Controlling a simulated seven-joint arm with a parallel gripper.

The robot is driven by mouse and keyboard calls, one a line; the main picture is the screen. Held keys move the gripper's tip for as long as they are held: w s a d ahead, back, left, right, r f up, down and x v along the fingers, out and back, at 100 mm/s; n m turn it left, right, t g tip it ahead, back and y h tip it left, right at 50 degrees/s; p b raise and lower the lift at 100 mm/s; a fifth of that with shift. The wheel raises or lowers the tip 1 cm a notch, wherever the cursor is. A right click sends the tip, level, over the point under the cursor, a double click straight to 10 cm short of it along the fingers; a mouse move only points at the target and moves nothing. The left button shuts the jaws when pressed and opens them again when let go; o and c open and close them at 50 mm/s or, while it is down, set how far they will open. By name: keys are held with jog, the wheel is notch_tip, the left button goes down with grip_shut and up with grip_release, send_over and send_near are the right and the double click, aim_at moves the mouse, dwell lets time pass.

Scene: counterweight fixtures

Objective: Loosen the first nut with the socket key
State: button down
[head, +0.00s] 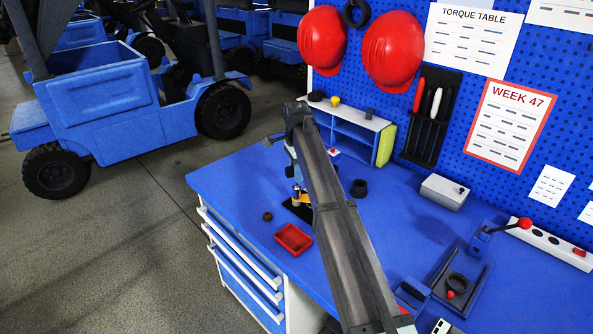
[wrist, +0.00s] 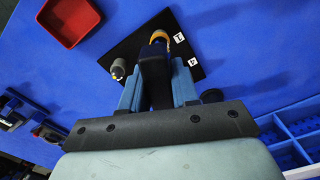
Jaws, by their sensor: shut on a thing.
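My gripper (wrist: 158,82) is shut on a dark socket key (wrist: 155,76), which lies between its two blue-grey fingers over a black plate (wrist: 130,45). A brass-orange part (wrist: 159,37) shows at the far end of the key; whether the key's socket is seated on a nut there is hidden. A grey upright piece (wrist: 118,69) stands at the plate's left corner, beside the left finger. Two small white number tags lie on the plate's right side. In the head view my arm covers most of the gripper, and a yellow part (head: 298,198) shows beside it over the plate.
A red tray (head: 293,238) sits on the blue bench in front of the plate, with a small dark round piece (head: 267,216) left of it. A black cup-like piece (head: 359,188) stands to the right. A blue shelf (head: 350,134) stands behind. The bench's left front is clear.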

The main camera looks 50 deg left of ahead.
jog(key=shift+f, duration=0.6)
dwell(0.4)
dwell(0.6)
jog(key=shift+n, duration=6.5)
jog(key=shift+r, duration=0.25)
jog(key=shift+r, duration=1.85)
